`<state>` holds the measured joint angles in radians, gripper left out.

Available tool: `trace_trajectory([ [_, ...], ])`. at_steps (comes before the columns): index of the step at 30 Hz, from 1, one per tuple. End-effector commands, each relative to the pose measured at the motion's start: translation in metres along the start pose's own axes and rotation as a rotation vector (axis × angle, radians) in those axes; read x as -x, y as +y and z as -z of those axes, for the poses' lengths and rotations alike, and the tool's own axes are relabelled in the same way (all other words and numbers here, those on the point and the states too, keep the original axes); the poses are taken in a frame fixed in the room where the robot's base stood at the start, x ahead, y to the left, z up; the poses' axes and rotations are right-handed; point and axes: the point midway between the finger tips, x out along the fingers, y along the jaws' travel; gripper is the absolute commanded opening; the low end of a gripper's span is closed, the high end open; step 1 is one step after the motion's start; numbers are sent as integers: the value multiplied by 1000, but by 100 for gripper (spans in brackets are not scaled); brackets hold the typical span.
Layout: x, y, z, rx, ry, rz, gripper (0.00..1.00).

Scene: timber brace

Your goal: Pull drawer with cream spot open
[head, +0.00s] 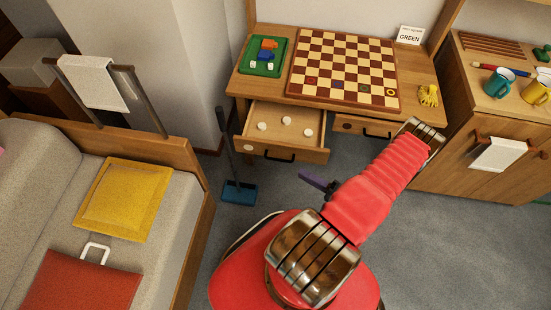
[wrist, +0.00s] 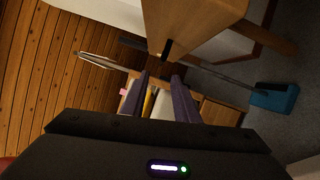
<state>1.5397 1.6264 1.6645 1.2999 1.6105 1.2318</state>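The wooden desk has two front drawers. The left drawer (head: 312,155) is pulled out and holds several pale round pieces. A small cream spot (head: 247,147) shows on its front, left of its black handle (head: 280,157). The right drawer (head: 375,131) is shut, with a dark reddish-brown spot (head: 347,126) and a black handle. My gripper (head: 320,183), partly hidden by my arm, is just in front of the open drawer, below and right of its handle. In the wrist view my gripper (wrist: 160,79) has its purple fingers apart with nothing between them.
A checkerboard (head: 343,68), a green tray (head: 263,56) and a yellow glove-like item (head: 428,96) are on the desk. A blue-headed broom (head: 239,192) stands left of the drawer. A sofa with a yellow cushion (head: 125,199) is at left. Grey floor lies clear at right.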

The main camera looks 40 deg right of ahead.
Motion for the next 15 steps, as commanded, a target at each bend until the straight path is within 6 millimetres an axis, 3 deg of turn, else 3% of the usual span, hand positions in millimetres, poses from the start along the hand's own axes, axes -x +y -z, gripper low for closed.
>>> trace_trajectory([
  [15,-1,-6,2,-19,-24,3,28],
])
